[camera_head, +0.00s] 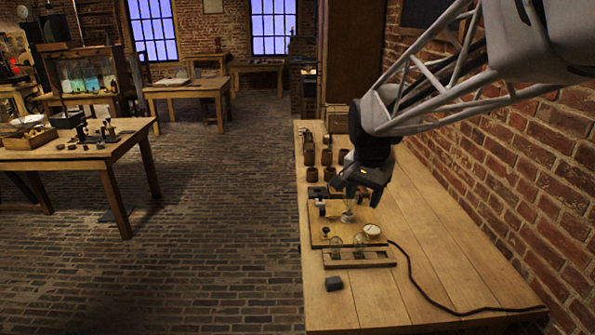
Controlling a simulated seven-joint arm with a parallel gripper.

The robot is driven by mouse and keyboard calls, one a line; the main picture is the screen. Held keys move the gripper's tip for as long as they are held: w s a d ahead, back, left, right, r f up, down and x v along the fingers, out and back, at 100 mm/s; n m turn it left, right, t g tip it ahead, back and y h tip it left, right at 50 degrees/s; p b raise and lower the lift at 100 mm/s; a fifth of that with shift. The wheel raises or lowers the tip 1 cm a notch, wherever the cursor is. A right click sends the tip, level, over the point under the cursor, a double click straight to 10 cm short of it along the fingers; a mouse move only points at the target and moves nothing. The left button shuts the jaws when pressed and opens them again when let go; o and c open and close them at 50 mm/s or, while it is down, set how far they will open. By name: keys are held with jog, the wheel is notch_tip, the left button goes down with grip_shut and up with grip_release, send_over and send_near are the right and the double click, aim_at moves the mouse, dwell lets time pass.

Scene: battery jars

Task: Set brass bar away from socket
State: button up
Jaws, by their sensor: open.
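My gripper (356,193) points down over the wooden apparatus board (322,225) on the long bench, with its jaws open. A small pale, glassy piece (347,216) stands on the board just below the gripper; I cannot tell whether it is the socket or a bulb. I cannot make out the brass bar; it is too small to tell or hidden by the gripper. I see nothing clearly held between the jaws.
A round white dial (372,231) and a dark knob (326,231) sit on the board. In front are a wooden rack (371,262) with glass bulbs, a dark block (333,284) and a black cable (425,290). Several brown jars (326,157) stand behind. The bench's right side is mostly clear.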

jog(key=w+a+f+m, duration=0.1)
jog(key=w+f+m, duration=0.25)
jog(key=w, duration=0.65)
jog(key=w+a+f+m, duration=0.15)
jog(key=w+f, duration=0.25)
jog(key=w, duration=0.6)
jog(key=m+g, duration=0.2)
jog(key=m, duration=0.3)
send_over(322, 208)
jog(key=f, duration=0.9)
jog(key=s+f, duration=0.1)
jog(key=f, duration=0.3)
jog(key=shift+d+f, duration=0.15)
jog(key=shift+f, duration=0.2)
jog(key=shift+w+f, duration=0.4)
jog(key=shift+f, duration=0.05)
jog(key=shift+f, duration=0.15)
jog(key=shift+f, duration=3.75)
jog(key=shift+c, duration=0.3)
grip_shut()
